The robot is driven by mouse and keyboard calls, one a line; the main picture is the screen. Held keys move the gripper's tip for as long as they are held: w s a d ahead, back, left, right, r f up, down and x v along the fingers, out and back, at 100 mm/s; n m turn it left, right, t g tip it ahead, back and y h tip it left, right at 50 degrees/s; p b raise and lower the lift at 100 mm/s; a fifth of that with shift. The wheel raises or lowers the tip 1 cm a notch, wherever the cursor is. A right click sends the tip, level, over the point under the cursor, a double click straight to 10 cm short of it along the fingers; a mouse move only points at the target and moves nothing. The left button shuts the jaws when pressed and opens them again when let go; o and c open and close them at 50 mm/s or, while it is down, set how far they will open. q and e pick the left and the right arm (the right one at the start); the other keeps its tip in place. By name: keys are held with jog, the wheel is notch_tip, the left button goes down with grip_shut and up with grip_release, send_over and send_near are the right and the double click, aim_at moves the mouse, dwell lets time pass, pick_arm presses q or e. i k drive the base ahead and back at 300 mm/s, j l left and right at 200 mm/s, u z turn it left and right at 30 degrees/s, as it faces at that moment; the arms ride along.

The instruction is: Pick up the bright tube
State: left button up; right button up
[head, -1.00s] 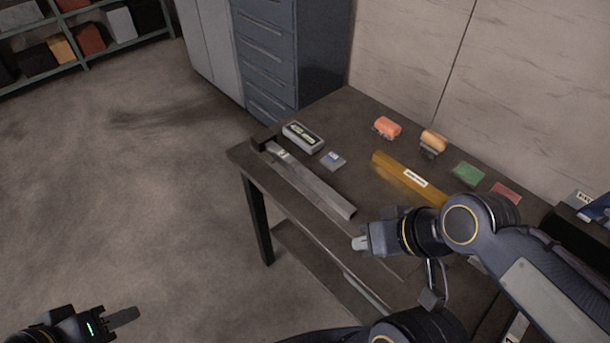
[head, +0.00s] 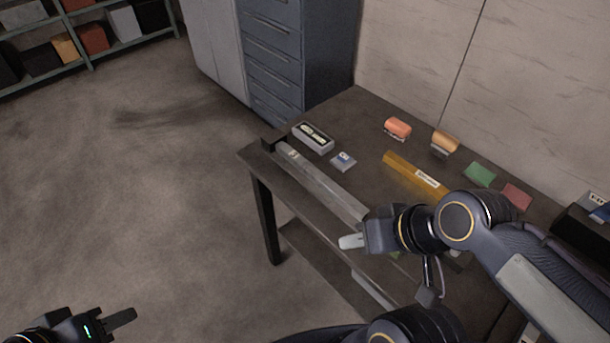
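A long pale grey, slightly see-through tube (head: 325,186) lies along the front edge of the dark table, its far end by a small black block (head: 272,141). A yellow bar (head: 404,173) with a white label lies further back, partly hidden by my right arm. I cannot tell which of the two is the bright tube. My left gripper (head: 122,317) is low at the left, away from the table. Neither gripper's finger gap is visible.
On the table (head: 352,111) are a grey case (head: 313,138), a small grey-blue box (head: 343,161), an orange roll (head: 397,127), a tan roll (head: 444,142), a green card (head: 480,174) and a red card (head: 516,196). The floor at left is clear.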

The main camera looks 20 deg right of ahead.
aim_at(357, 211)
jog(key=i+j+u, duration=0.3)
jog(key=i+j, duration=0.3)
jog(key=i+j+u, duration=0.3)
jog(key=i+j, duration=0.2)
jog(key=i, duration=0.2)
jog(key=i+z, duration=0.4)
jog(key=i, duration=0.15)
jog(key=i+j+z, duration=0.2)
jog(key=i+z, duration=0.4)
jog(key=z, duration=0.25)
jog(key=i+z, duration=0.2)
jog(key=z, duration=0.2)
jog(key=i+z, duration=0.15)
jog(key=z, duration=0.3)
jog(key=i+j+z, duration=0.1)
jog(key=z, duration=0.35)
jog(key=i+j+z, duration=0.2)
jog(key=z, duration=0.25)
jog(key=i+j+z, duration=0.15)
jog(key=z, duration=0.25)
jog(key=i+j+z, duration=0.25)
jog(key=z, duration=0.15)
jog(key=i, duration=0.1)
